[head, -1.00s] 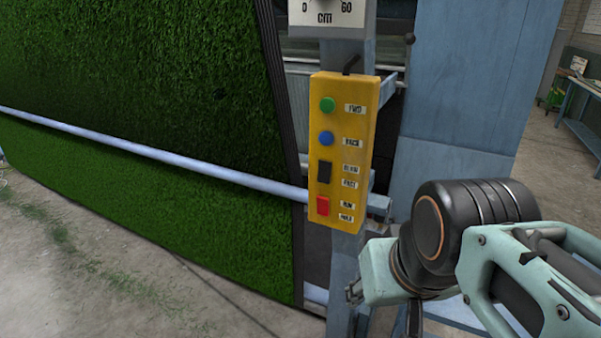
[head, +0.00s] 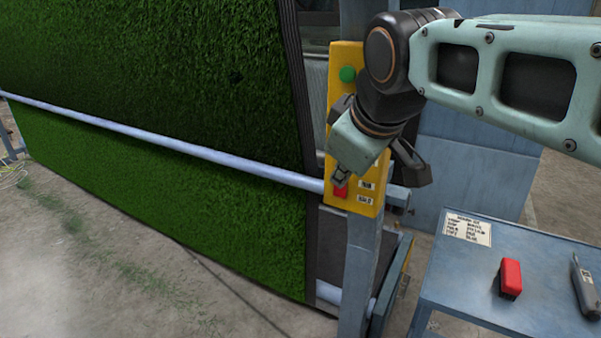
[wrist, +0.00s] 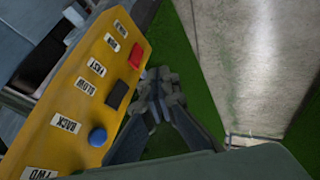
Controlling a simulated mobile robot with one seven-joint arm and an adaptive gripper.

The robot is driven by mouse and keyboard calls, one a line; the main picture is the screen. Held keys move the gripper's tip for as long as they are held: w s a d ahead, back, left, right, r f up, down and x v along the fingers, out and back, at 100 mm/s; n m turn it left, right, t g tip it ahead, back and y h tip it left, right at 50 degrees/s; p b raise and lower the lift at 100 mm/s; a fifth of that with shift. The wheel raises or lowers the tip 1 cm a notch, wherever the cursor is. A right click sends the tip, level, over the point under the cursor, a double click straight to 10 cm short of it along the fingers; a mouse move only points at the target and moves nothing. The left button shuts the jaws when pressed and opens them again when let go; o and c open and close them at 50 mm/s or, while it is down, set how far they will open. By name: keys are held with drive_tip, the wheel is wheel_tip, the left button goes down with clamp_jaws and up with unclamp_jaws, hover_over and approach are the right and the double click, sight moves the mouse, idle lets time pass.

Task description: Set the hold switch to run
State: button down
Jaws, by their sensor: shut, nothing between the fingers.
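The hold switch is a red rocker (head: 341,191) low on the yellow control box (head: 374,208), beside two small white labels. It also shows in the wrist view as a red block (wrist: 136,56). Its exact tilt is too small to tell. My gripper (head: 340,177) is shut and empty, just above the red rocker in the head view. In the wrist view my fingertips (wrist: 160,80) are close beside the box edge, near the red rocker. I cannot tell if they touch it. My arm hides the middle of the box in the head view.
A green button (head: 347,74), a blue button (wrist: 97,137) and a black rocker (wrist: 118,95) share the box. A turf sheet (head: 150,90) and a pale rail (head: 180,143) lie left. A blue table (head: 450,290) at right holds a red block (head: 511,277) and a grey tool (head: 584,285).

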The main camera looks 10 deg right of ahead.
drive_tip(key=shift+r, duration=0.1)
drive_tip(key=shift+w, duration=0.1)
approach(334, 190)
wheel_tip(334, 190, down, 3)
drive_tip(key=s+a, duration=0.1)
drive_tip(key=a, duration=0.2)
drive_tip(key=w+d, duration=0.1)
drive_tip(key=w, duration=0.1)
drive_tip(key=w+d+p, duration=0.1)
drive_tip(key=shift+w+d+f, duration=0.3)
drive_tip(key=shift+d, duration=0.05)
drive_tip(key=shift+w+d, duration=0.1)
drive_tip(key=shift+w+d+r+b, duration=0.15)
drive_tip(key=shift+w+d+b, duration=0.05)
drive_tip(key=shift+w+b, duration=0.1)
drive_tip(key=shift+r, duration=0.1)
